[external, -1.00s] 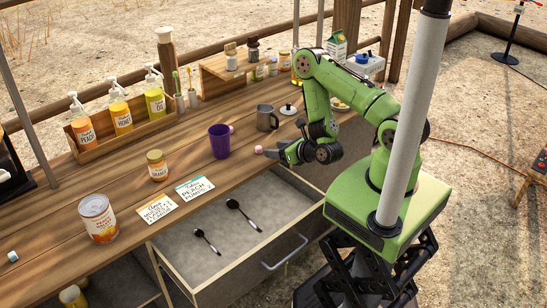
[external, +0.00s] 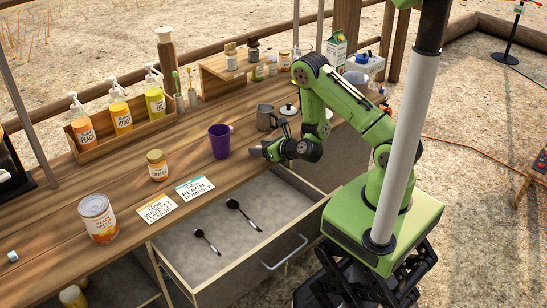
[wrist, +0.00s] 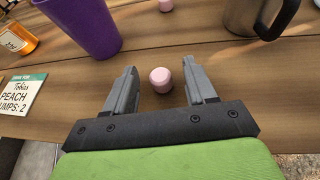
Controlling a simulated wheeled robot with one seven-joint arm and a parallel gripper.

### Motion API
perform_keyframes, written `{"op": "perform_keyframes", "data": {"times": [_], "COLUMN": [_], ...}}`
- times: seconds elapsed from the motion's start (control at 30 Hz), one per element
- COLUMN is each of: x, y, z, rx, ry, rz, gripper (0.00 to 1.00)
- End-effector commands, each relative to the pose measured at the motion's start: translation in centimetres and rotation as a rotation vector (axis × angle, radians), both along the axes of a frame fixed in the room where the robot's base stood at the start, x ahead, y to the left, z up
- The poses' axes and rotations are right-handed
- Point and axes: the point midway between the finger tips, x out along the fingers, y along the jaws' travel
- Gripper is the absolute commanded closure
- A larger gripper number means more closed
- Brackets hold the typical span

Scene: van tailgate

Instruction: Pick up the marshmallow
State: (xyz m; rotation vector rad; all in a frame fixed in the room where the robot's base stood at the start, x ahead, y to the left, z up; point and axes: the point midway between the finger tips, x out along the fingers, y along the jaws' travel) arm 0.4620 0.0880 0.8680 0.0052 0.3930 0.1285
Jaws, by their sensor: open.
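A pink marshmallow (wrist: 161,79) stands on the wooden counter in the wrist view, between my two fingertips and apart from both. In the external view my gripper hides it. My gripper (external: 257,152) is low over the counter's front edge, above the open drawer's back end. In the wrist view my gripper (wrist: 159,70) is open and empty, with one finger on each side of the marshmallow.
A purple cup (wrist: 82,22) stands ahead on the left and a metal mug (wrist: 258,15) ahead on the right. A note card (wrist: 21,93) lies at far left. The open drawer (external: 262,232) below holds two dark spoons. Counter between cup and mug is mostly clear.

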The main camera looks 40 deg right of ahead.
Motion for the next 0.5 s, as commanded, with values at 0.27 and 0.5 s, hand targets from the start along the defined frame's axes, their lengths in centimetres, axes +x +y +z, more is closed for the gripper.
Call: {"op": "perform_keyframes", "data": {"times": [0.27, 0.5], "x": [0.01, 0.0], "y": [0.02, 0.02], "z": [-0.18, -0.17], "rx": [0.0, 0.0], "ry": [0.001, 0.001], "rz": [0.0, 0.0], "gripper": [0.57, 0.93]}}
